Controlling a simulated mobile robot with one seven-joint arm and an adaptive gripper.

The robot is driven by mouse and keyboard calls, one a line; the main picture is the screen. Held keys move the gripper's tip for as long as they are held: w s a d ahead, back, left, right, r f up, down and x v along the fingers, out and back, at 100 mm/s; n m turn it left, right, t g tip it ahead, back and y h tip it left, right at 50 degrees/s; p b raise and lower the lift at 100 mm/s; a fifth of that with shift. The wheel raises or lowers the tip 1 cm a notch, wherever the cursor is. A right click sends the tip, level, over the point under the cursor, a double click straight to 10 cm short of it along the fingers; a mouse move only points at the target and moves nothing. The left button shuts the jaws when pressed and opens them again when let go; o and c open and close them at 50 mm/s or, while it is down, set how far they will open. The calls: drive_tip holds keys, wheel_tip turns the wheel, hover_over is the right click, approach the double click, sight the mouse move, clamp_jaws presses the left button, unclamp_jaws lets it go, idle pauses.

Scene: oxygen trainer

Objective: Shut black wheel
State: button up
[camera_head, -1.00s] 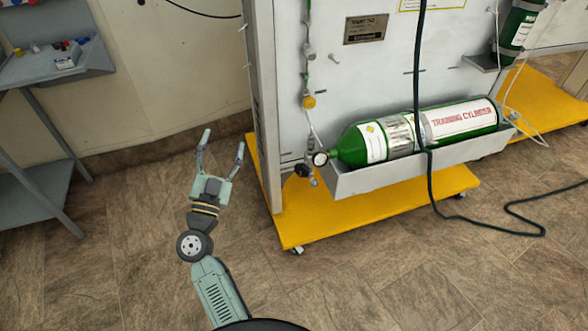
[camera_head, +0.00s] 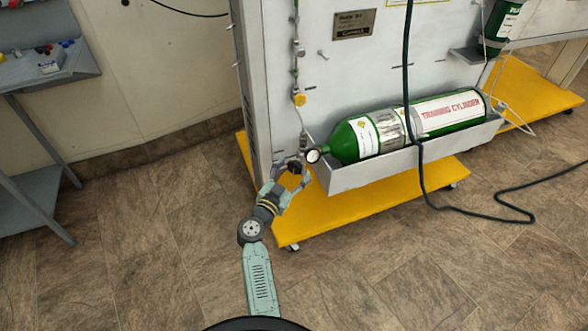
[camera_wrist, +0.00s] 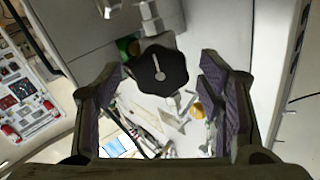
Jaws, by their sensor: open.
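The black wheel (camera_wrist: 161,70) is a lobed dark knob with a pale mark on its face. In the wrist view it lies between the fingers of my gripper (camera_wrist: 165,95), nearer their tips, with a gap on both sides. In the head view the wheel (camera_head: 294,167) shows small and dark at the left end of the green cylinder (camera_head: 352,141). My gripper (camera_head: 288,178) is open around it there, at the valve end. No finger visibly touches the wheel.
A round gauge (camera_head: 314,155) sits just right of the wheel. The cylinder lies in a grey tray (camera_head: 400,166) above a yellow base (camera_head: 350,212). A black cable (camera_head: 421,185) hangs in front. Floor at left is clear up to a grey table (camera_head: 30,200).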

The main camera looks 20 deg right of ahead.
drive_tip(key=shift+w+d, duration=0.45)
drive_tip(key=shift+c, duration=0.6)
drive_tip(key=c, duration=1)
